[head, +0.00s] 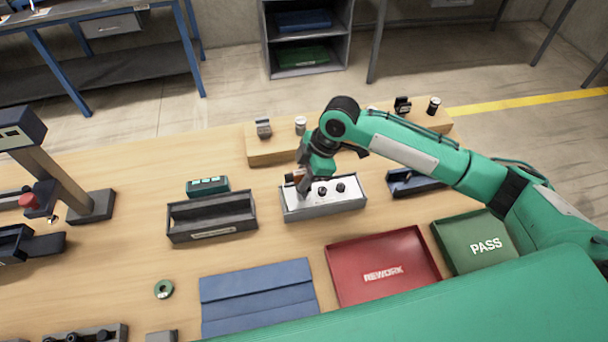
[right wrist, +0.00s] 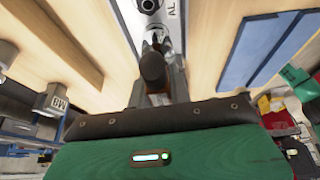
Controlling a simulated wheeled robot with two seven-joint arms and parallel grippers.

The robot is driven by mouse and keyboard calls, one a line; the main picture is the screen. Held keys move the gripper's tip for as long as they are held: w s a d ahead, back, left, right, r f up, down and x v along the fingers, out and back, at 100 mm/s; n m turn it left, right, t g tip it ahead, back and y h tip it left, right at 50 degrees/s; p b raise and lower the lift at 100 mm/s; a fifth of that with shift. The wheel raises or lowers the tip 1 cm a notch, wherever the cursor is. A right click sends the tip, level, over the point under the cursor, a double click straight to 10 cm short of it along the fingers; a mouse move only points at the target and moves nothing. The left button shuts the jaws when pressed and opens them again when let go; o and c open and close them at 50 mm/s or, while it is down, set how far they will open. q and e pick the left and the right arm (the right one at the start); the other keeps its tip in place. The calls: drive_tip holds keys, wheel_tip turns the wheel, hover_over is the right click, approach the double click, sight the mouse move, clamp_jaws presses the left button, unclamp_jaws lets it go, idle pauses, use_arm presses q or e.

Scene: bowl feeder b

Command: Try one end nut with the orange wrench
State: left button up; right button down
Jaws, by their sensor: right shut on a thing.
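A grey box with a white top plate (head: 335,192) stands at the middle of the bench, with dark round nuts (head: 340,187) on the plate. My right gripper (head: 304,187) is over its left end and hides that part. In the right wrist view the gripper (right wrist: 158,45) is shut on a tool with a dark brown rounded end (right wrist: 152,70), which I take for the orange wrench. A small reddish-orange part (head: 292,177) shows beside the gripper. Past the tool, a nut (right wrist: 149,5) shows on the lettered plate; I cannot tell whether they touch. My left gripper is out of view.
An open dark grey tray (head: 212,235) stands left of the box. A red REWORK tray (head: 385,290) and green PASS tray (head: 460,262) lie in front and right. A blue mat (head: 258,292) lies in front. A wooden ledge (head: 268,158) with small parts runs behind.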

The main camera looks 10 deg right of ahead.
drive_tip(key=shift+f, duration=0.75)
idle(0.3)
idle(0.4)
drive_tip(key=shift+r+m+p, duration=0.1)
drive_tip(key=shift+m+p, duration=0.3)
drive_tip(key=shift+p, duration=0.05)
drive_tip(key=shift+m+t+p, duration=0.5)
drive_tip(key=shift+m+p, duration=0.3)
drive_tip(key=shift+n+g, duration=0.3)
drive_tip(key=shift+n, duration=0.3)
drive_tip(key=shift+p, duration=0.3)
